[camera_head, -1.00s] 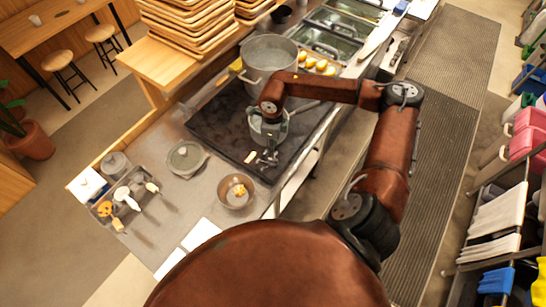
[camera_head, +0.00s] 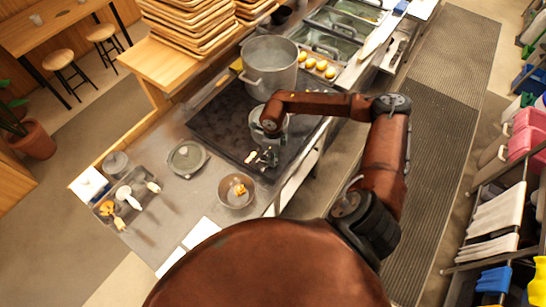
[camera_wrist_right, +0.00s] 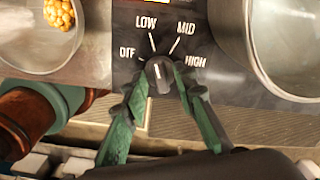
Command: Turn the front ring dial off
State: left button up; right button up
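The ring dial (camera_wrist_right: 160,76) is a dark round knob on the cooktop's black panel (camera_wrist_right: 225,85) in the right wrist view. Labels for off, LOW, MID and HIGH fan around it. A pale line on the knob points roughly upward, between LOW and MID; its exact setting is hard to read. My right gripper (camera_wrist_right: 161,74) has its green fingers on either side of the knob, tips closed in against it. In the head view, my right gripper (camera_head: 263,157) is at the cooktop's near end and the knob is largely hidden. My left gripper is not in view.
A pot (camera_wrist_right: 285,45) stands close right of the dial, and a metal bowl with corn (camera_head: 236,192) stands on the other side. A large pot (camera_head: 270,68) stands farther back. A lid (camera_head: 187,158) and a utensil tray (camera_head: 122,200) are on the left counter.

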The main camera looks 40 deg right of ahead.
grip_shut()
dwell(0.3)
jog(key=n+b, duration=0.4)
jog(key=shift+w+f, duration=0.1)
jog(key=shift+f, duration=0.05)
jog(key=n+b, duration=0.2)
jog(key=n, duration=0.1)
jog(key=shift+n+b, duration=0.75)
jog(key=shift+n, duration=0.05)
jog(key=shift+r, duration=0.2)
jog(key=shift+n, duration=0.3)
jog(key=shift+o, duration=0.8)
grip_release()
